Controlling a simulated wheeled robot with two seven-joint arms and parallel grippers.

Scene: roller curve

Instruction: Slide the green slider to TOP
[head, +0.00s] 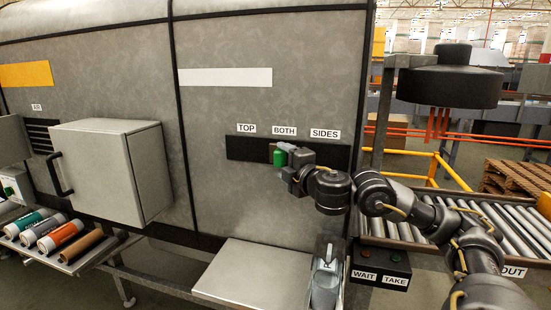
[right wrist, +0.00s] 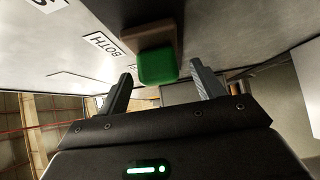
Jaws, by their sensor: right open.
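The green slider (head: 280,157) sits on a dark horizontal track (head: 240,148) on the grey machine panel, just below the BOTH label (head: 284,131). The TOP label (head: 246,128) is to its left and the SIDES label (head: 325,134) to its right. My right gripper (head: 287,160) is at the slider, coming from the right. In the right wrist view the green slider (right wrist: 157,67) with its brown base lies between the tips of my open fingers, with a visible gap on both sides. The fingers partly hide the track in the head view. My left gripper is not in view.
A grey box with a handle (head: 120,165) juts from the panel at left. Below it a tray (head: 75,262) holds several coloured cylinders. A pale shelf (head: 250,275) and a WAIT/TAKE button box (head: 380,262) are below the track. A roller conveyor (head: 500,222) is at right.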

